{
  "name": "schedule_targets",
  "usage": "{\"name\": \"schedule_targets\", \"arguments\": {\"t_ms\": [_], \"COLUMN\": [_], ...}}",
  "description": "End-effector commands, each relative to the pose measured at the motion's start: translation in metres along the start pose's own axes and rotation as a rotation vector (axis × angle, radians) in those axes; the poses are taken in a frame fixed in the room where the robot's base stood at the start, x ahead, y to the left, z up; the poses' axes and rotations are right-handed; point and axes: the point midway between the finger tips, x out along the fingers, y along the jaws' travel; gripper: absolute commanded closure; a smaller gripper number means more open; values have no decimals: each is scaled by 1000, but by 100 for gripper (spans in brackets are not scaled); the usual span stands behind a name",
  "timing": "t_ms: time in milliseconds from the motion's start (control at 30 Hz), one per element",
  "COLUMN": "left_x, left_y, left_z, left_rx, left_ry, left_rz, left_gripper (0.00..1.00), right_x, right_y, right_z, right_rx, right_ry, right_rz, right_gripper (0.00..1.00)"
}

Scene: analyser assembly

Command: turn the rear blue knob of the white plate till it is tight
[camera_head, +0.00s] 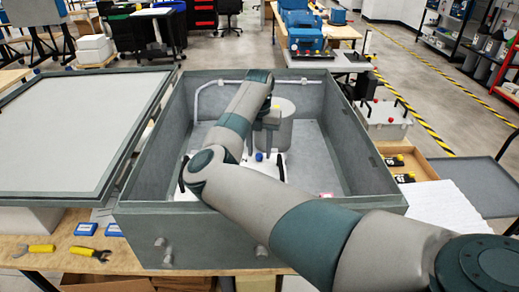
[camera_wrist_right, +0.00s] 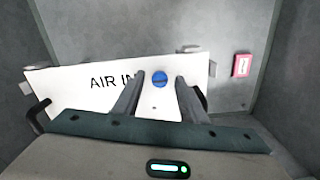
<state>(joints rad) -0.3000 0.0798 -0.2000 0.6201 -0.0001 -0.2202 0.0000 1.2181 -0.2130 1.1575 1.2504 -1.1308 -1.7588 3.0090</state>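The white plate (camera_head: 267,169) lies inside the grey box, partly hidden by my right arm, with black handles at its ends. In the right wrist view the plate (camera_wrist_right: 80,88) carries the letters "AIR IN", partly covered by a finger. A blue knob (camera_wrist_right: 159,79) with a slot across it shows near the plate's far edge; a blue knob also shows in the head view (camera_head: 259,156). My right gripper (camera_wrist_right: 157,98) is open, its fingers either side of the knob with gaps visible. I cannot tell whether the fingertips are at knob height. My left gripper is not in view.
The grey box's walls (camera_head: 337,130) surround the plate. A pale cylinder (camera_head: 284,106) stands behind my gripper. A red-and-white label (camera_wrist_right: 241,65) is on the box, right of the plate. The lid (camera_head: 80,125) lies left; tools (camera_head: 92,253) lie at the front left.

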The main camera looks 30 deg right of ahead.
Motion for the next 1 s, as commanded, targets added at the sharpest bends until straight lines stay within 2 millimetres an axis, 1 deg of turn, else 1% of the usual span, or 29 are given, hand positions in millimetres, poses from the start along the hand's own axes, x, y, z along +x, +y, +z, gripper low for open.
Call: {"name": "schedule_targets", "arguments": {"t_ms": [167, 267, 367, 800, 900, 1000], "left_x": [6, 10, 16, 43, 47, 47], "left_y": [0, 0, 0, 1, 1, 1], "left_z": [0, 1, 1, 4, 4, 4], "left_rx": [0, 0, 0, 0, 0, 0], "left_ry": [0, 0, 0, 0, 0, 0], "left_rz": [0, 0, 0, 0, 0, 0], "left_gripper": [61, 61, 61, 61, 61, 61], "right_x": [-11, -22, -38, -127, -145, -159], "right_y": [1, 1, 0, 0, -1, 0], "right_z": [1, 0, 1, 1, 0, 0], "right_rx": [-1, 0, 1, 1, 1, 0], "right_ry": [-3, -3, -3, -6, -6, -5], "right_rz": [1, 2, 2, 2, 3, 3], "right_gripper": [61, 61, 61, 61, 61, 61]}}
